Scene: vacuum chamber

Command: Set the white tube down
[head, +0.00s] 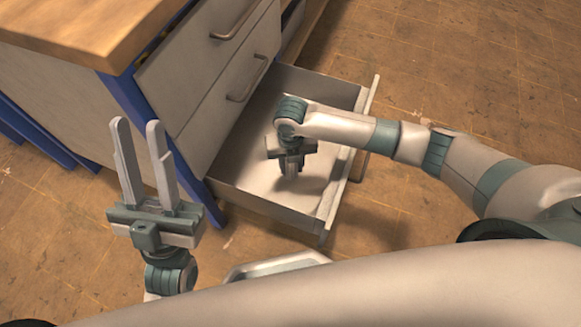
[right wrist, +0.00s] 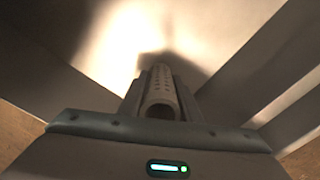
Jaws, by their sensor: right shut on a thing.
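The white tube (right wrist: 161,92) shows in the right wrist view as a pale hollow piece with rows of small holes. It is held between the fingers of my right gripper (right wrist: 160,98). In the head view my right gripper (head: 290,172) points down inside the open drawer (head: 258,210), and the tube is mostly hidden there. I cannot tell whether the tube touches the drawer floor. My left gripper (head: 139,150) is open and empty, fingers up, left of the drawer and in front of the cabinet.
The cabinet (head: 185,90) has a wooden top (head: 85,30) and blue legs (head: 135,115). Its drawer walls stand close around my right gripper. The brown floor (head: 460,65) is clear to the right.

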